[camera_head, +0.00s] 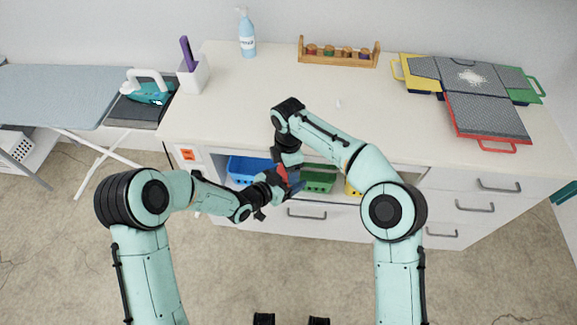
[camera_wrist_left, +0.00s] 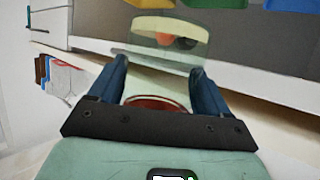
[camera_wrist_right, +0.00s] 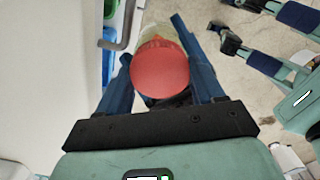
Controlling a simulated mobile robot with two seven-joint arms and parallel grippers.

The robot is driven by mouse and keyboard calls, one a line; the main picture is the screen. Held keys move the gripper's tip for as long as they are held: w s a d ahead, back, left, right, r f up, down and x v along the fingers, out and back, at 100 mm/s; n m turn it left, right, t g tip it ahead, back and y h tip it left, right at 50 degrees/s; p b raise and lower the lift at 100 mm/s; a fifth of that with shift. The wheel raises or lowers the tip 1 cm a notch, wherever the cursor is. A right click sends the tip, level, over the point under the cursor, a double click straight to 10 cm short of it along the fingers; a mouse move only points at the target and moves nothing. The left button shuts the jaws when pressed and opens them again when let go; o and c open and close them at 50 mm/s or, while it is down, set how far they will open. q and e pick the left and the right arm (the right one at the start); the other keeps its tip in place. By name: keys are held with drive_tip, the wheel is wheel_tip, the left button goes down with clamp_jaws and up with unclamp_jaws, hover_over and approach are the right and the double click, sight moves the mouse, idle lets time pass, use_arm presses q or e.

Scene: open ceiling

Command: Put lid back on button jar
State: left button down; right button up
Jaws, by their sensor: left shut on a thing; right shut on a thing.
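The red round lid (camera_wrist_right: 160,75) shows face-on between the blue fingers of my right gripper (camera_wrist_right: 144,30), which is shut on it in the right wrist view. Part of the pale see-through jar (camera_wrist_right: 154,34) shows behind it. In the left wrist view the clear jar (camera_wrist_left: 140,30), with orange and red buttons inside, is at the fingertips of my left gripper (camera_wrist_left: 158,68), which is shut on it. A dark red curved rim lies nearer the palm. In the head view both grippers meet in front of the cabinet. I cannot tell whether lid and jar touch.
The white counter (camera_head: 260,85) behind holds a spray bottle (camera_head: 247,34), a wooden rack (camera_head: 339,52), a white holder (camera_head: 193,75) and coloured trays (camera_head: 485,115). Blue (camera_head: 250,168) and green (camera_head: 318,181) bins sit in the cabinet below. An ironing board (camera_head: 55,92) stands left.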

drive_tip(key=o, duration=1.2)
drive_tip(key=shift+o, duration=0.2)
wheel_tip(320, 180, up, 12)
drive_tip(key=s+d+f+m+g, duration=0.3)
drive_tip(key=d+f, duration=0.1)
drive_tip(key=f, duration=0.3)
drive_tip(key=s+d+f+m+g, duration=0.2)
drive_tip(key=s+d+f+m, duration=0.1)
drive_tip(key=d+f, duration=0.3)
drive_tip(key=s+a+f+m+y, duration=0.1)
drive_tip(key=s+f+m+y, duration=0.3)
drive_tip(key=f, duration=0.6)
drive_tip(key=s+a+f+m+h, duration=0.1)
drive_tip(key=s+f+m, duration=0.2)
drive_tip(key=s+f, duration=0.45)
drive_tip(key=s+d+f+m+t, duration=0.2)
drive_tip(key=s+d+f+m, duration=0.2)
drive_tip(key=s+m, duration=0.3)
drive_tip(key=s+d+f+m+t, duration=0.2)
drive_tip(key=s+d+f+m, duration=0.2)
drive_tip(key=s+f+m, duration=0.3)
drive_tip(key=s, duration=0.2)
drive_tip(key=shift+s+d+y, duration=0.2)
drive_tip(key=shift+s+y, duration=0.1)
drive_tip(key=shift+s, duration=0.1)
